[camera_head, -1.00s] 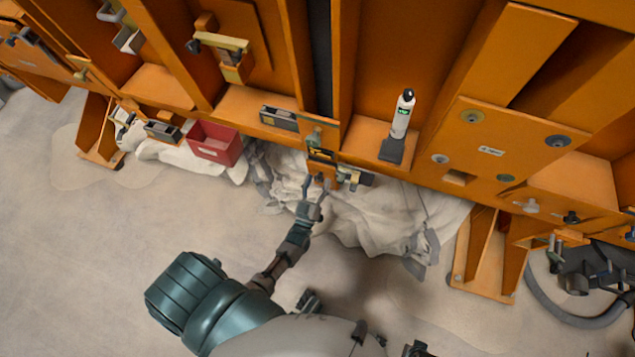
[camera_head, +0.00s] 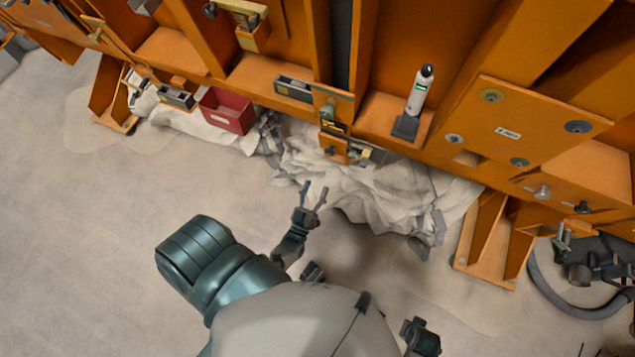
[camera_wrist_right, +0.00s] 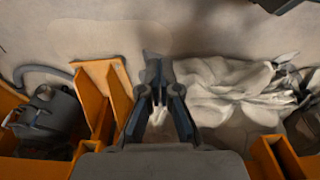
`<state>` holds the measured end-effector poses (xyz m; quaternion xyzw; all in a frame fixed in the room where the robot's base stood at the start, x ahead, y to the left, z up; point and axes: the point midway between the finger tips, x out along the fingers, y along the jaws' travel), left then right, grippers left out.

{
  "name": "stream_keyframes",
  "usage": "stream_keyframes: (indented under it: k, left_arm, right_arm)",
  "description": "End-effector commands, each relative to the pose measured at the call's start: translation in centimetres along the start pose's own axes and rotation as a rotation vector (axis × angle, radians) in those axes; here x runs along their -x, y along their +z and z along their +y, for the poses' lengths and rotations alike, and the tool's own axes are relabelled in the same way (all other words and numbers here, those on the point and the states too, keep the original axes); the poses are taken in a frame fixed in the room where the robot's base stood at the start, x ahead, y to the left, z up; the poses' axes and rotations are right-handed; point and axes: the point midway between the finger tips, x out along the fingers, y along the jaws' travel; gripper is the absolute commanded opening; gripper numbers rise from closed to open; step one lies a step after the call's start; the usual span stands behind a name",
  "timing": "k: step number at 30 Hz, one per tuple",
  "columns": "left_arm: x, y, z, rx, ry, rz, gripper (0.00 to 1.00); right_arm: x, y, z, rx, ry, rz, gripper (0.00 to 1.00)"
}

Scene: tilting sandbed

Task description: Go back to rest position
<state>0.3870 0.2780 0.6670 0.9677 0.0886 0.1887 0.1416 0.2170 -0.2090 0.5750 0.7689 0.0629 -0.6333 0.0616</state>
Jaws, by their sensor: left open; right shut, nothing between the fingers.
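My left gripper (camera_head: 313,190) is open and empty in the head view. It is over the floor, just in front of the white crumpled cloth (camera_head: 380,190) and apart from the orange frame (camera_head: 390,115). My right gripper (camera_wrist_right: 159,92) shows in the right wrist view. It is shut with nothing in it, above the floor between orange brackets and the cloth.
A red bin (camera_head: 228,110) stands by the frame's foot. An orange foot bracket (camera_head: 488,240) and a dark hose (camera_head: 575,308) are at the right. The floor at the left is clear.

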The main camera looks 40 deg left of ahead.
Motion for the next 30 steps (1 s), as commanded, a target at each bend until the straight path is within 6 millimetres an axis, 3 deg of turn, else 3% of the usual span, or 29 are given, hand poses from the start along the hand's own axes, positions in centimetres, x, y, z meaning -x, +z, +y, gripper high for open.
stream_keyframes:
  k: [14, 17, 20, 23, 27, 30]
  left_arm:
    - [-0.1, 0.1, 0.0, 0.000, 0.001, -0.004, 0.62]
    - [0.1, 1.0, 0.3, -0.007, 0.010, -0.065, 0.62]
    - [0.8, 3.7, 1.0, -0.033, 0.035, -0.242, 0.62]
    - [3.4, 7.8, 1.7, -0.087, 0.070, -0.520, 0.62]
    - [10.2, 12.6, 1.6, -0.202, 0.115, -0.962, 0.62]
    - [16.2, 14.0, 0.6, -0.299, 0.133, -1.256, 0.62]
  right_arm:
    - [0.0, 0.0, 0.0, -0.001, 0.000, 0.000, 0.00]
    - [0.1, -0.2, 0.0, 0.000, 0.000, 0.006, 0.00]
    - [-1.7, 0.5, -0.1, 0.002, -0.001, -0.008, 0.00]
    - [-3.4, 1.1, -0.1, 0.004, -0.002, -0.014, 0.00]
    - [-6.1, 2.5, -0.2, 0.008, -0.003, -0.023, 0.00]
    - [-7.8, 3.8, -0.3, 0.010, -0.003, -0.031, 0.00]
